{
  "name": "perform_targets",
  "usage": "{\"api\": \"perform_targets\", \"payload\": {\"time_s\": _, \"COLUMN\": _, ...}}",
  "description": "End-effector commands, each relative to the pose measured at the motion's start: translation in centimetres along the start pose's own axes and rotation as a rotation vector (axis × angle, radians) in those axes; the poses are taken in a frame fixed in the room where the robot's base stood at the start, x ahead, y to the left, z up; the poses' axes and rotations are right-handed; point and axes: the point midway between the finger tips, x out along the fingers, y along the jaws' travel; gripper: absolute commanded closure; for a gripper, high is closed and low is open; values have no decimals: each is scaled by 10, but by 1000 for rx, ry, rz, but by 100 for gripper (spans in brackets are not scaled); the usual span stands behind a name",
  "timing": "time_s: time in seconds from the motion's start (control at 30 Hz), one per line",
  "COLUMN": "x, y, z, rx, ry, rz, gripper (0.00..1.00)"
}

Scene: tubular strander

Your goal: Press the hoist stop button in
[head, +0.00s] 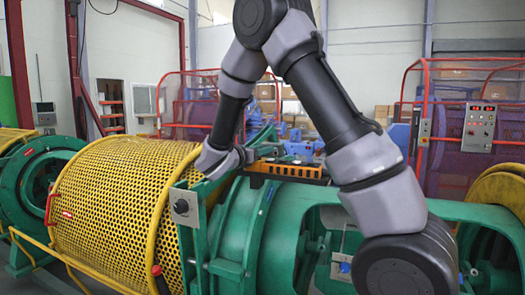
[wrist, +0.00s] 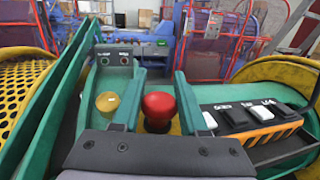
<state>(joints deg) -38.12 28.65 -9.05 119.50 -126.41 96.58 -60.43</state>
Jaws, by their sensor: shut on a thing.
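A red mushroom-shaped button (wrist: 158,106), which I take as the hoist stop button, stands between the two fingers of my gripper (wrist: 158,98) in the wrist view. The fingers are shut on its sides, though the contact itself is hard to see. In the head view my gripper (head: 243,157) is at the left end of an orange control unit (head: 285,169) on the green machine; the button is not visible there.
A yellow round button (wrist: 107,101) is close left of the fingers. A row of black and white rocker switches (wrist: 250,115) lies right. The yellow perforated guard (head: 120,185) and green machine frame (head: 275,235) are close around.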

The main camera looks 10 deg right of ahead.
Motion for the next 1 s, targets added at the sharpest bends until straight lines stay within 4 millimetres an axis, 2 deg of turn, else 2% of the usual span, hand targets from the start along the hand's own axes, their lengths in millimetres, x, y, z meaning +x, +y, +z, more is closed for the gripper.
{"api": "perform_targets", "payload": {"time_s": 0.23, "x": -1, "y": 0, "z": -11, "rx": -2, "ry": 0, "rz": 1, "gripper": 100}}
{"api": "perform_targets", "payload": {"time_s": 0.43, "x": 0, "y": 0, "z": -11, "rx": -3, "ry": 2, "rz": 1, "gripper": 100}}
{"api": "perform_targets", "payload": {"time_s": 0.47, "x": 0, "y": 0, "z": -12, "rx": -3, "ry": 2, "rz": 1, "gripper": 54}}
{"api": "perform_targets", "payload": {"time_s": 0.53, "x": 0, "y": 0, "z": -12, "rx": -3, "ry": 2, "rz": 1, "gripper": 27}}
{"api": "perform_targets", "payload": {"time_s": 0.87, "x": -1, "y": 0, "z": -10, "rx": -1, "ry": 1, "rz": 1, "gripper": 26}}
{"api": "perform_targets", "payload": {"time_s": 1.0, "x": -14, "y": 1, "z": -10, "rx": 0, "ry": 0, "rz": 3, "gripper": 26}}
